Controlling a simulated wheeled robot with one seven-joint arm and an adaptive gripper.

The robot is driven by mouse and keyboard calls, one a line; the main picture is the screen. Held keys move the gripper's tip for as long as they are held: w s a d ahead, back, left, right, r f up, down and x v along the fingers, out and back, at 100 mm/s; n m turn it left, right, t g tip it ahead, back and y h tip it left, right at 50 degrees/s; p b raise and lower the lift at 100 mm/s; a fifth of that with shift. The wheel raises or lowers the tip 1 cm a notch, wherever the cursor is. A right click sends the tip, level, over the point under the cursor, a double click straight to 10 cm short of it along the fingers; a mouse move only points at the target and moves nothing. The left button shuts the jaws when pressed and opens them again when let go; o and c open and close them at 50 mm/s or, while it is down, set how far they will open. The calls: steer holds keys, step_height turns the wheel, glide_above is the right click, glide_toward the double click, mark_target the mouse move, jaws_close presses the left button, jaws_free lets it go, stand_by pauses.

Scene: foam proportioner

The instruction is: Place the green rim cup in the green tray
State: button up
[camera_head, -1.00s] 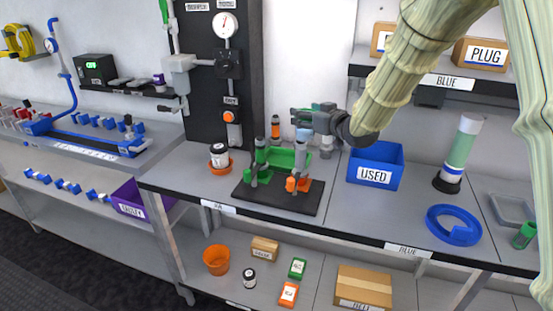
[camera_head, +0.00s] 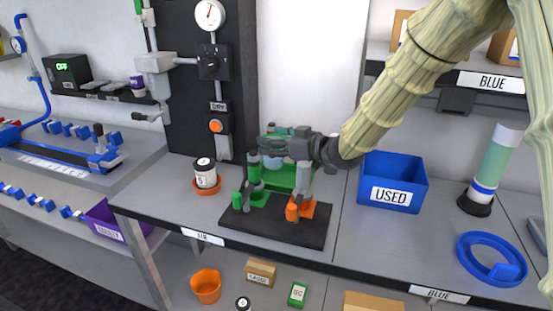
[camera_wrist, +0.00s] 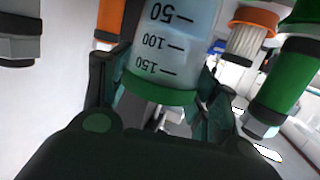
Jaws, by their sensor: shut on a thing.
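My gripper (camera_head: 270,147) is shut on the green rim cup (camera_wrist: 172,42), a clear measuring cup with 50, 100 and 150 marks. In the wrist view its green rim (camera_wrist: 160,91) sits between the two fingers, and the marks look upside down. In the head view the cup is mostly hidden by my gripper. The green tray (camera_head: 296,178) is on the black stand base (camera_head: 275,226), behind the green and grey-orange posts. My gripper appears just above the tray; I cannot tell whether the cup touches it.
A green post (camera_head: 254,172) and a grey post with an orange foot (camera_head: 300,208) stand close in front of the tray. A white jar (camera_head: 205,173) in an orange dish is left, the blue USED bin (camera_head: 392,181) right. The counter between stand and bin is clear.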

mark_target(282, 158)
steer(key=shift+f, duration=2.4)
steer(key=shift+f, duration=0.1)
steer(key=o, duration=0.8)
steer(key=shift+s+d, duration=0.1)
steer(key=shift+d, duration=0.05)
steer(key=shift+v, duration=3.7)
